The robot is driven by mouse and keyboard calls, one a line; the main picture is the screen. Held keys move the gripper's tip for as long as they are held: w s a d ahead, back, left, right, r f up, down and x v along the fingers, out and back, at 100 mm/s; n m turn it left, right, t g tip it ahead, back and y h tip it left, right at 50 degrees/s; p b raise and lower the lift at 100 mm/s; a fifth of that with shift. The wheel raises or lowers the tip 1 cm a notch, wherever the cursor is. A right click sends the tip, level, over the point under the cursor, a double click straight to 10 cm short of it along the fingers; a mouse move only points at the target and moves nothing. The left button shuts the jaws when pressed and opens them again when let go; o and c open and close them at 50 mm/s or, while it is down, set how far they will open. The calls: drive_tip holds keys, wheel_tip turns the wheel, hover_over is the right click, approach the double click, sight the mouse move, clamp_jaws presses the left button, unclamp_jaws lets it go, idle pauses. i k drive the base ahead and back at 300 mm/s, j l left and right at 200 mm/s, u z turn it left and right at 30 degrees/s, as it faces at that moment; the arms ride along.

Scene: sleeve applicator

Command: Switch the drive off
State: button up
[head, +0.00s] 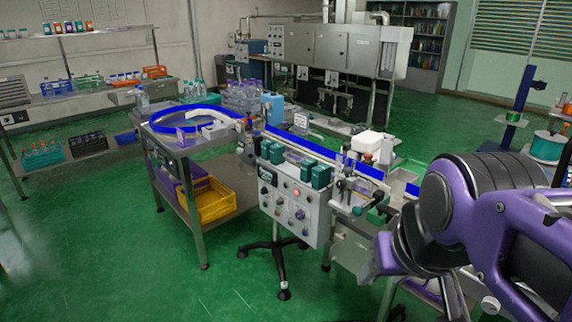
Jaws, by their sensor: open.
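The sleeve applicator's control box (294,210) stands on a black pedestal in the middle of the head view. Its light grey front carries several knobs and buttons, a small dark display and one lit red-pink lamp (297,192). The labels are too small to read, so I cannot tell which control is the drive switch. My gripper (412,277) is at the lower right, to the right of the control box and apart from it. It is open, with nothing visible between its fingers; my arm partly hides it.
A conveyor with a blue belt (322,152) runs behind the box. Teal units (316,175) sit on top of the box. A steel table (172,146) with a blue ring track and a yellow crate (218,203) stands left. Green floor (120,255) is clear in front and left.

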sight(299, 214)
drive_tip(key=i+j+z, duration=0.25)
drive_tip(key=i+j, duration=0.45)
